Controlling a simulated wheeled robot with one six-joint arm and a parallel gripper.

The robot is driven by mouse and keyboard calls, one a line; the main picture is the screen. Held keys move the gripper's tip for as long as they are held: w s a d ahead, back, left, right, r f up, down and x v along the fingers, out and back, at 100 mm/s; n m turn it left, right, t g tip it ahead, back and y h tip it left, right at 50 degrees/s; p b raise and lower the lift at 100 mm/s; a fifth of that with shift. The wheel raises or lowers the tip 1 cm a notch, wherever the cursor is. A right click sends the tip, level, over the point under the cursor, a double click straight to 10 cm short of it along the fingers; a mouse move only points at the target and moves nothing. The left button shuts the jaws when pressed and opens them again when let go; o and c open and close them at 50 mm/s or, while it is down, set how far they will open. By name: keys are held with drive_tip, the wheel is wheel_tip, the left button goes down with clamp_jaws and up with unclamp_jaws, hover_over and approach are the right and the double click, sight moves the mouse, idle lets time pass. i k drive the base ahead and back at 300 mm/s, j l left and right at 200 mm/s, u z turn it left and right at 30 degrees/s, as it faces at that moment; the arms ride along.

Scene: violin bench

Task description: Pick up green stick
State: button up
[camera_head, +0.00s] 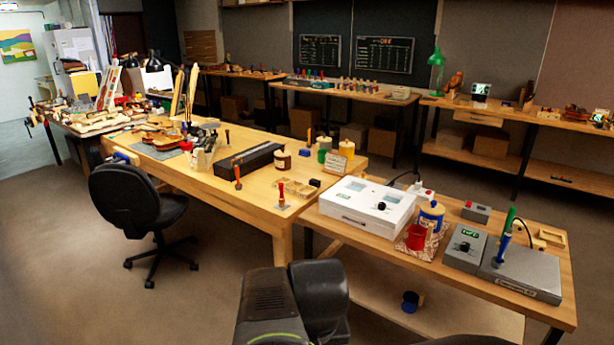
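A slim upright green stick (509,219) stands at the right end of the near wooden bench. Its lower end meets a blue upright piece (502,246) on a flat grey metal unit (520,273). I cannot tell whether it sits in the blue piece or is joined to it. Dark links of my own arm show at the bottom middle, in front of the bench. My gripper is not in view, and nothing shows touching the green stick.
A grey box with a green display (465,248) stands left of the unit. A black cable arcs behind the stick. An office chair (137,205) is at left.

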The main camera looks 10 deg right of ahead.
sight(512, 210)
drive_tip(key=z, duration=1.15)
drive_tip(key=i+l, duration=0.1)
